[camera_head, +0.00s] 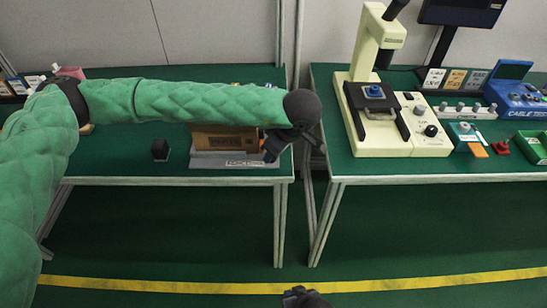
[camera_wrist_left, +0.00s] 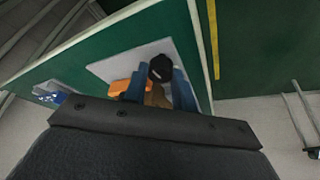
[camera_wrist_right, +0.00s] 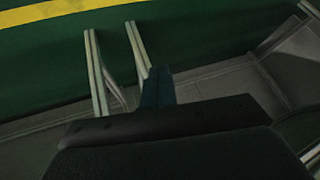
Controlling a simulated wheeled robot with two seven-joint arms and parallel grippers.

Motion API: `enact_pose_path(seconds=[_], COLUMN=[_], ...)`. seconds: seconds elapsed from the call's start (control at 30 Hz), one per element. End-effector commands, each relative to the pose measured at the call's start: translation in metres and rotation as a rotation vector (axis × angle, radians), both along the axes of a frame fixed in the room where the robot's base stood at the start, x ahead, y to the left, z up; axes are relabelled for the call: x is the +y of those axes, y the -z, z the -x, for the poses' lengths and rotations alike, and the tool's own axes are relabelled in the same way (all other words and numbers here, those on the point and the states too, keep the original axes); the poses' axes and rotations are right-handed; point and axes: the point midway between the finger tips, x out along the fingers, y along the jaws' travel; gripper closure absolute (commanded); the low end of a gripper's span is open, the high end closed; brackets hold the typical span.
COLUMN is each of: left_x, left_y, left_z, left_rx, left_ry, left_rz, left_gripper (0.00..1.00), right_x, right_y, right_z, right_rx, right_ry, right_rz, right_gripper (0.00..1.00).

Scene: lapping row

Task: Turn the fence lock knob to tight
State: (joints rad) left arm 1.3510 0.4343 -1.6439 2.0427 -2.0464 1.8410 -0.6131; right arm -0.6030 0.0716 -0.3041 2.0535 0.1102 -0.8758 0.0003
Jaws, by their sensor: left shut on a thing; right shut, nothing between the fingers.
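The fence lock knob (camera_wrist_left: 161,68) is a round black knob, seen between the fingers of my left gripper (camera_wrist_left: 160,82) in the left wrist view. My left gripper (camera_head: 272,150) is shut on it at the right end of a brown block fixture (camera_head: 222,141) with a grey labelled base (camera_head: 236,163). In the head view my arm and gripper hide the knob and part of the fixture. I cannot read whether the knob stands at tight. My right gripper (camera_head: 304,296) is low over the floor, shut and empty; its closed fingers show in the right wrist view (camera_wrist_right: 158,86).
A small black block (camera_head: 160,150) stands on the green left table (camera_head: 110,165). A gap separates it from the right table (camera_head: 450,169), which carries a cream press (camera_head: 368,52), a blue case (camera_head: 514,97) and a green bin (camera_head: 535,147).

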Motion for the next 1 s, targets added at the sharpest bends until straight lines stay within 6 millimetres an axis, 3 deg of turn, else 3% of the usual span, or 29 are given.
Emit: enact_pose_path(seconds=[0.03, 0.1, 0.4, 1.0], left_x=[0.0, 0.0, 0.0, 0.001], left_y=[0.003, 0.003, 0.002, 0.002], left_z=[-0.001, -0.001, 0.0, 0.001], left_rx=[-0.005, -0.004, -0.003, -0.004], left_ry=[0.018, 0.043, 0.13, 0.298], left_rz=[0.001, 0.001, 0.002, 0.002], left_gripper=[0.96, 0.96, 0.96, 0.96], right_x=[0.0, 0.0, -0.002, -0.002], right_y=[0.026, 0.049, 0.124, 0.16], right_z=[0.002, 0.004, 0.015, 0.014], right_rx=[-0.011, -0.033, -0.104, -0.109], right_ry=[0.005, 0.014, 0.041, 0.046], right_rz=[-0.001, -0.005, -0.014, -0.015], right_gripper=[1.0, 1.0, 1.0, 1.0])
